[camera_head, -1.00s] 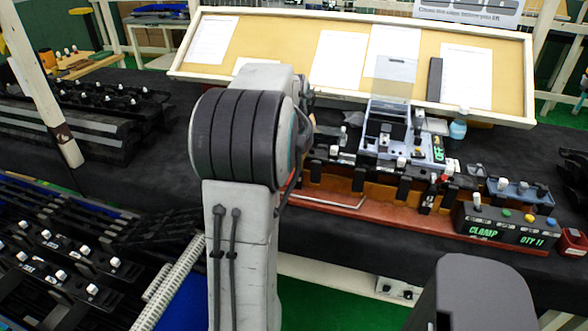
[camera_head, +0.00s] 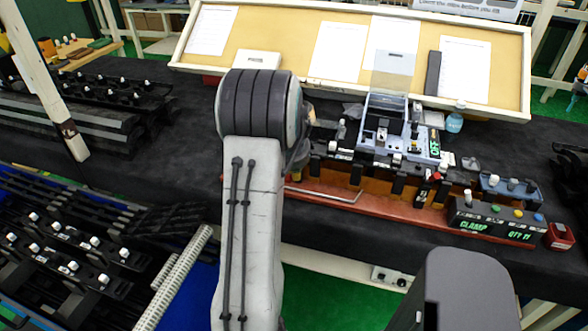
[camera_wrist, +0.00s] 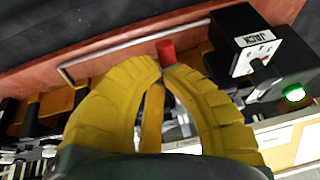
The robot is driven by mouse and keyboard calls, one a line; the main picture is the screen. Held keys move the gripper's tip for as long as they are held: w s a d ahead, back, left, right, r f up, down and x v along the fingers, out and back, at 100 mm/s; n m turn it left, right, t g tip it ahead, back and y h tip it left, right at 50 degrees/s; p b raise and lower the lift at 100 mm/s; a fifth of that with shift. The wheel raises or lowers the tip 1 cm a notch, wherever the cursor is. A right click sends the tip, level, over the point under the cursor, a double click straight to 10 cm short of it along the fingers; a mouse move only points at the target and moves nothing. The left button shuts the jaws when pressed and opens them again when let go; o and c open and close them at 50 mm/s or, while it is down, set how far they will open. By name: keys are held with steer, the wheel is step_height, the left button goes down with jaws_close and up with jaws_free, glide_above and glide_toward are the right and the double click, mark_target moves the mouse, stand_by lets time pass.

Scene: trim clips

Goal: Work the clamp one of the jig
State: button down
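The jig stands on a red-brown base (camera_head: 400,210) on the dark-covered table in the head view, with several black clamps along its front. My gripper is hidden behind my arm in the head view. In the wrist view my gripper's yellow fingers (camera_wrist: 163,69) curve inward with their tips close together around the grey stem of a red-capped handle (camera_wrist: 166,50). The red cap sticks out just past the tips. The tips appear shut on the stem, though the contact is partly hidden. I cannot read which clamp this handle belongs to.
In the wrist view a black box labelled JACK (camera_wrist: 258,50), with a lever and a lit green lamp, stands close right of my gripper. A metal rail (camera_wrist: 120,48) runs along the base. A CLAMP control box (camera_head: 490,220) stands at the jig's right. Parts racks (camera_head: 60,240) fill the left.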

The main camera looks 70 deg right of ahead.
steer(key=shift+f, duration=0.1)
steer(key=b+x, duration=0.1)
steer(key=b, duration=0.3)
steer(key=shift+f+b, duration=0.35)
steer(key=shift+a, duration=0.1)
steer(key=p+v, duration=0.1)
steer(key=v, duration=1.3)
steer(key=shift+s+a, duration=0.25)
